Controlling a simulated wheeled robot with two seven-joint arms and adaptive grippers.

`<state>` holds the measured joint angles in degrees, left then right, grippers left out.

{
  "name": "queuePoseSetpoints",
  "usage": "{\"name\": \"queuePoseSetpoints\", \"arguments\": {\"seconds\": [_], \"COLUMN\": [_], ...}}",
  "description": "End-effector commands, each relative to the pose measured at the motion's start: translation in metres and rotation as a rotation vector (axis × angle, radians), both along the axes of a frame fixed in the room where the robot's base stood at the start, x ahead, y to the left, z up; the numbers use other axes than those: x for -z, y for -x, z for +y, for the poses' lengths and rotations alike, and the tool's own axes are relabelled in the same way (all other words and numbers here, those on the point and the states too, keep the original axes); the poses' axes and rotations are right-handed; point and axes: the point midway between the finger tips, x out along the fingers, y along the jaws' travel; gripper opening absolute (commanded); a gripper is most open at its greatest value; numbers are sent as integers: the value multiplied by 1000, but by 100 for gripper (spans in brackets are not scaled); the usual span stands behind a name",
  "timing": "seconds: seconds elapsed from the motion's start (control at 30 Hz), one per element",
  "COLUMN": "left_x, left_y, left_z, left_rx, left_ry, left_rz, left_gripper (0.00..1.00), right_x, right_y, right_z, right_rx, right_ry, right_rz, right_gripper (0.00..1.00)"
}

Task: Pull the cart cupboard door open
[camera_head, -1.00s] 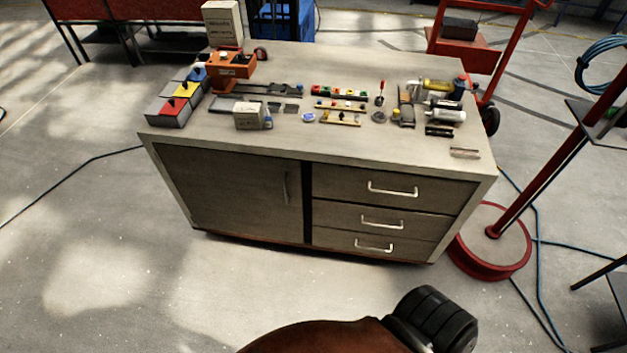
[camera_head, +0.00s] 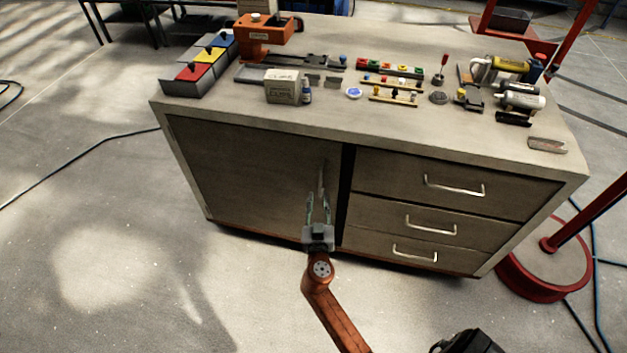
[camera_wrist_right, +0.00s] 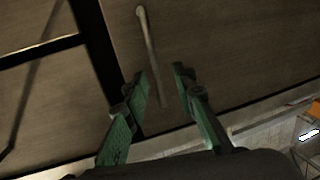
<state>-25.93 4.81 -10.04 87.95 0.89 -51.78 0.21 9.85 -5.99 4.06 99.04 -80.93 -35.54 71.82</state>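The cart cupboard door (camera_head: 240,172) is the dark panel at the left of the cart's front, and it looks closed. Its upright bar handle (camera_head: 322,176) is near the door's right edge. My right gripper (camera_head: 318,200) is in front of the handle's lower part, fingers pointing up along the door. In the right wrist view, the two green fingers (camera_wrist_right: 161,80) are apart. The handle (camera_wrist_right: 150,50) shows in the gap between them, with no finger clearly touching it. I cannot tell how deep it sits between them. My left gripper is not in view.
Several drawers with bar handles (camera_head: 430,225) are right of the door. The cart top (camera_head: 400,130) carries bins, an orange tool, a small box and bottles. A red round stand base (camera_head: 545,265) is at the right. The floor (camera_head: 120,270) left of the cart is open.

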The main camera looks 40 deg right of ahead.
Motion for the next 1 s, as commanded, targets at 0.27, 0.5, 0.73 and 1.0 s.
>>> {"name": "queuePoseSetpoints", "arguments": {"seconds": [0.27, 0.5, 0.73, 1.0], "left_x": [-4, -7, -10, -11], "left_y": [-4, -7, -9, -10], "left_z": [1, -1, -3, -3], "left_rx": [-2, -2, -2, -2], "left_ry": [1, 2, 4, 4], "left_rz": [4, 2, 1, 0], "left_gripper": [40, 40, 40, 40], "right_x": [-34, -32, -31, -31], "right_y": [-14, -44, -58, -59], "right_z": [-17, -40, -52, -53], "right_rx": [38, 36, 35, 35], "right_ry": [10, 10, 10, 8], "right_rz": [-86, -82, -82, -81], "right_gripper": [25, 25, 25, 25]}}
